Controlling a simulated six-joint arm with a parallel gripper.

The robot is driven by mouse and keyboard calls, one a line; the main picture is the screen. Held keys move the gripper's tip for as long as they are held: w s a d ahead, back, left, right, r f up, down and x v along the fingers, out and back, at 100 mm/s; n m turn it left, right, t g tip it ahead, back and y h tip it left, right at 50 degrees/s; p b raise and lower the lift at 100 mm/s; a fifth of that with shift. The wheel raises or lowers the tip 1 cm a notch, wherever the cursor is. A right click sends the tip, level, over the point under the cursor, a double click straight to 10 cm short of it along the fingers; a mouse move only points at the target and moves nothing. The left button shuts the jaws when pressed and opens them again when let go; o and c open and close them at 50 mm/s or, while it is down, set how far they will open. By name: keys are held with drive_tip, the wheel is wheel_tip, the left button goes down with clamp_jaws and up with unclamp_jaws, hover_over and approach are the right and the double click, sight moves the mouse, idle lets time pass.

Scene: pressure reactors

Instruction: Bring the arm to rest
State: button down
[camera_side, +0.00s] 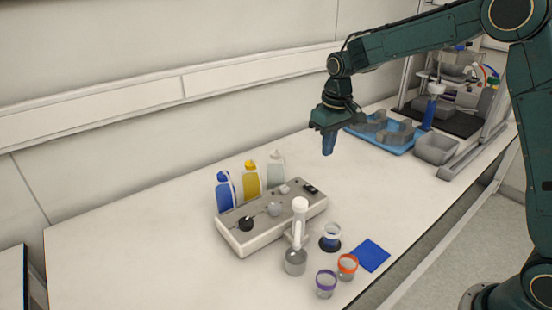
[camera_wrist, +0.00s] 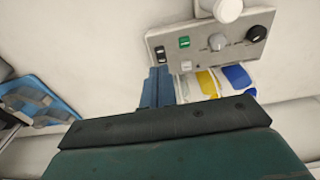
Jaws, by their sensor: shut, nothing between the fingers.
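My gripper (camera_side: 328,143) hangs above the middle of the white table (camera_side: 120,250) in the side view, fingers pointing down. Its blue fingers are together with nothing between them. In the wrist view the blue fingers (camera_wrist: 158,86) show shut in front of the dark gripper body. The gripper is apart from everything on the table. My arm reaches in from the right side.
A grey control box (camera_side: 245,238) stands on the table, with blue (camera_side: 224,192), yellow (camera_side: 250,180) and pale bottles behind. A white-topped stirrer, several small vessels and a blue pad (camera_side: 370,255) stand in front. A blue tray (camera_side: 398,147) and framed apparatus stand at the back right.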

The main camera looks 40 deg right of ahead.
drive_tip(key=s+a+r+t, duration=0.2)
drive_tip(key=s+r, duration=0.9)
drive_tip(key=s, duration=0.4)
drive_tip(key=s+t, duration=0.2)
drive_tip(key=s, duration=1.3)
drive_tip(key=shift+s+a+f+t, duration=0.25)
drive_tip(key=shift+s+f+t, duration=0.05)
drive_tip(key=shift+s+f, duration=0.1)
